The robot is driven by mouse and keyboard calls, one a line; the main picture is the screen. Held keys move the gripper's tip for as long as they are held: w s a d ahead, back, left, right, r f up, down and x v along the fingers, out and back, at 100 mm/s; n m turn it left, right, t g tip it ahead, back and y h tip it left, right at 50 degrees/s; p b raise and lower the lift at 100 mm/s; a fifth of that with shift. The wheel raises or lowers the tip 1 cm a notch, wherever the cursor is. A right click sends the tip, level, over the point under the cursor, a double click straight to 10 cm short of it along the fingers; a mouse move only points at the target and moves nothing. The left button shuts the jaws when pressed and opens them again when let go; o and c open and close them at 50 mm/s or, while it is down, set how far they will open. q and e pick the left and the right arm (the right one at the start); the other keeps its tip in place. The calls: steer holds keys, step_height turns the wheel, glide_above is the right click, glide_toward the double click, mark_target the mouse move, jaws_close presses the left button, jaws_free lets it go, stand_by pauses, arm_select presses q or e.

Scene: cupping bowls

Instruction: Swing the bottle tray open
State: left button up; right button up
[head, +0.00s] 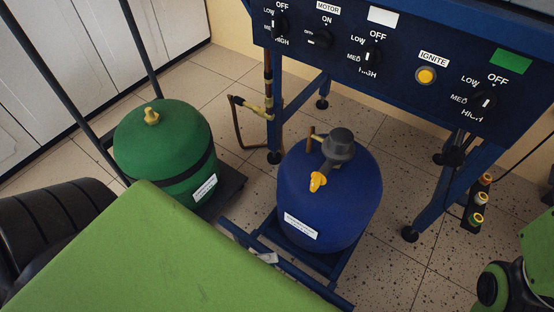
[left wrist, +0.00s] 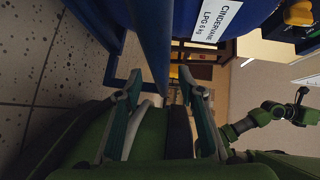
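The blue gas bottle (head: 328,200) stands upright on the blue bottle tray (head: 290,246) under the stove. A blue bar (head: 238,238) runs along the tray's front; in the left wrist view a blue bar (left wrist: 153,45) runs between my fingers. My left gripper (head: 265,257) shows only as small grey tips at this bar, the rest hidden behind my green arm cover. In the left wrist view my left gripper (left wrist: 160,85) has its fingers apart, one on each side of the bar. I cannot tell whether they touch it.
A green gas bottle (head: 168,150) stands left of the tray on a dark base. The stove's blue control panel (head: 400,60) overhangs the tray, with a blue leg (head: 430,200) on its right. Speckled tile floor (head: 400,275) is clear at right front.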

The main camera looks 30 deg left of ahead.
arm_select(q)
steer(key=v, duration=0.8)
steer(key=shift+a, duration=0.15)
